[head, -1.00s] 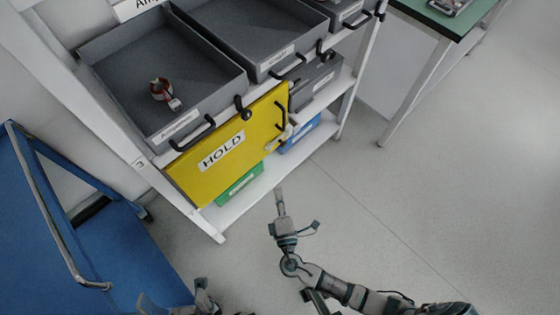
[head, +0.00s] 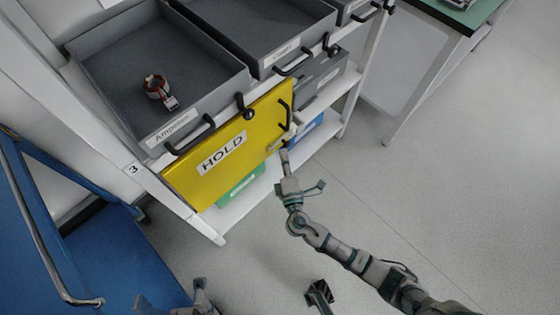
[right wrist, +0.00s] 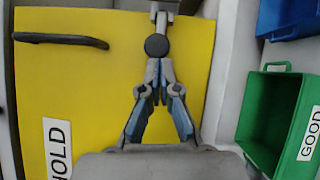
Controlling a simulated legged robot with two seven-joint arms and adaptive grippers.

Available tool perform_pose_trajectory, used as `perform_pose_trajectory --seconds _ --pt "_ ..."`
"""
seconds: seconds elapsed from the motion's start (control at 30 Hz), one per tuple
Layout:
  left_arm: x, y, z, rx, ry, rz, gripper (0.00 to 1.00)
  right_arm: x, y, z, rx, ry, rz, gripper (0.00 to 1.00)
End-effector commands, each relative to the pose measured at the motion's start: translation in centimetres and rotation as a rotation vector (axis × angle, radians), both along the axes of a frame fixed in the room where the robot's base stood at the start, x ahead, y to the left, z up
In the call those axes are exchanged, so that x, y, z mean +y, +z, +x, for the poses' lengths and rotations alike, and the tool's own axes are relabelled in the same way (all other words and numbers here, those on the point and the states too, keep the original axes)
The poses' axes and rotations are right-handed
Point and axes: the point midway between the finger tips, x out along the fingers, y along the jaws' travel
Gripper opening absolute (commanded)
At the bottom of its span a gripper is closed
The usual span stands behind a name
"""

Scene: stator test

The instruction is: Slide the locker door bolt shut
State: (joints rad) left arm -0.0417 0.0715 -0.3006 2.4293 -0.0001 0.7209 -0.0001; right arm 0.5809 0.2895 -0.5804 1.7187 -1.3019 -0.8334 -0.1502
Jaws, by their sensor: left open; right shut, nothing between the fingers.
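The yellow locker door (head: 190,177), labelled HOLD, stands shut-looking in the shelf rack, with a black handle (head: 285,113) near its right side. The small pale bolt (head: 291,133) is at the door's right edge, partly hidden by my right gripper. In the right wrist view, a grey bolt part (right wrist: 164,7) with a dark round knob (right wrist: 156,45) is straight ahead of the fingertips. My right gripper (head: 285,153) is shut and empty, its tips at or very near the knob; contact cannot be told. My left gripper (head: 172,298) is open at the bottom edge, far from the door.
Grey drawers (head: 205,103) sit above the door; one holds a copper-coloured stator (head: 156,86). A green bin (head: 240,187) and a blue bin (head: 305,138) are on the lower shelf. A blue cart (head: 110,250) stands left. The floor at right is clear.

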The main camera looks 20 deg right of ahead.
Motion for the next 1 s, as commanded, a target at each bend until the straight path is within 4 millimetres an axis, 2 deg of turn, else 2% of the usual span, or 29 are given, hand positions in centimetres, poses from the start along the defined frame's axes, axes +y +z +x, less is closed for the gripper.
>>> perform_pose_trajectory --seconds 0.3,0.6,0.87,1.0 --pt "0.0 0.0 -0.1 -0.003 0.001 -0.002 0.95 -0.2 0.0 0.1 -0.001 -0.001 -0.001 0.00" --pt "0.0 -0.2 0.0 0.000 0.000 -0.001 0.95 -3.3 0.0 1.2 -0.001 -0.002 -0.002 0.00" --pt "0.1 0.1 0.0 -0.010 0.002 -0.004 0.95 -3.3 0.0 1.2 -0.001 -0.002 -0.001 0.00" --pt "0.1 0.3 -0.3 -0.015 0.003 -0.004 0.95 -3.1 -0.1 0.5 -0.001 -0.001 -0.001 0.00"
